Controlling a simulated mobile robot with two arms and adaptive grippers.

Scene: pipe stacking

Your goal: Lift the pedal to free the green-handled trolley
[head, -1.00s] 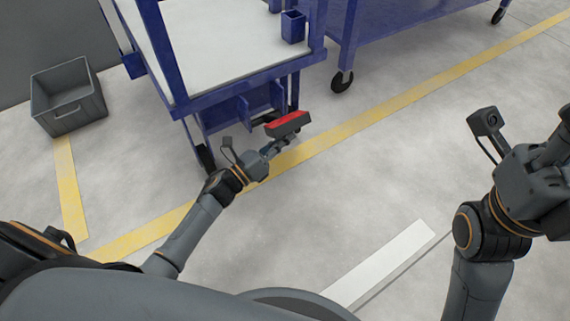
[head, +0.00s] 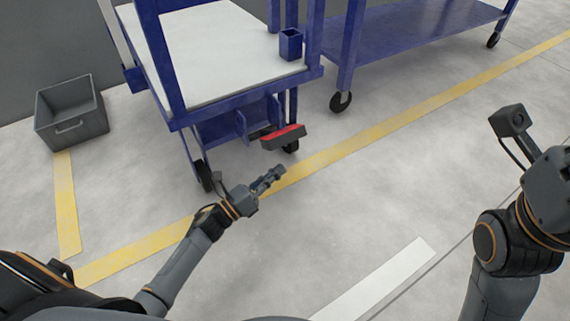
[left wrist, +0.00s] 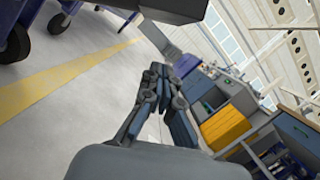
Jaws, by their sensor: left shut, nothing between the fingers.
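The blue trolley (head: 176,121) with a pale top stands at the upper left of the head view; no green handle shows. Its red-topped dark pedal (head: 283,137) sticks out at the near end, by a wheel. My left gripper (head: 278,172) is shut and empty, just below the pedal in the head view, with a visible gap between them. In the left wrist view its fingers (left wrist: 163,72) are together, and a dark block, apparently the pedal (left wrist: 178,9), shows above them. My right arm is at the right edge of the head view; its fingers are out of frame.
A second blue cart (head: 425,42) stands at the back right. A grey bin (head: 71,112) is on the floor at the left. Yellow floor tape (head: 400,125) runs past the trolley. The floor in the middle is clear. Yellow and grey cabinets (left wrist: 226,127) show in the left wrist view.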

